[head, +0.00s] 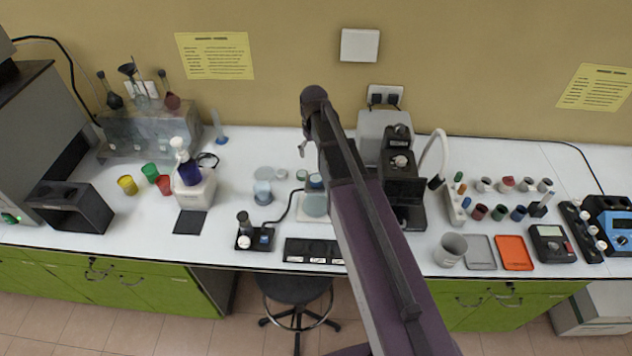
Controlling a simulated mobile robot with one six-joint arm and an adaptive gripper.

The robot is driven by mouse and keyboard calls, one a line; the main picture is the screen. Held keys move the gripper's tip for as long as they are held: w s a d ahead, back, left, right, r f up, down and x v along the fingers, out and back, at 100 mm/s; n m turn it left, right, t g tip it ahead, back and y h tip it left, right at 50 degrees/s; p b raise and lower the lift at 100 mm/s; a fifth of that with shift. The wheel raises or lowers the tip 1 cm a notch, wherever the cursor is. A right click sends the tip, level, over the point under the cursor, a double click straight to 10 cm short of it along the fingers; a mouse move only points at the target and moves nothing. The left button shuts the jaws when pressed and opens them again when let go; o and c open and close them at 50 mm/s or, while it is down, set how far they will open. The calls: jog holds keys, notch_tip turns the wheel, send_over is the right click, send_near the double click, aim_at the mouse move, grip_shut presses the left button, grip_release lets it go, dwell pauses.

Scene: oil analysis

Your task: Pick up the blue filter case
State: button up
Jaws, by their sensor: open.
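Several small coloured cylinders stand on the white bench at the right. My arm rises across the middle of the view. A small grey part of my gripper (303,149) shows left of the arm's far end, well away from the blue cylinder. It is open; the rest is hidden behind the arm.
A grey cup (450,249), a grey tray (480,253) and an orange tray (514,252) lie in front of the cylinders. A black instrument (405,190) with a white curved tube stands to their left. A meter (551,243) is at the right.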

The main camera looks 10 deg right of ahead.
jog(key=b, duration=0.7)
send_over(315, 177)
jog(key=shift+a+f, duration=0.15)
jog(key=shift+f, duration=3.75)
jog(key=shift+d+f+b, duration=0.2)
jog(key=shift+f+b, duration=2.35)
jog(key=shift+b, duration=0.2)
jog(key=c, duration=0.9)
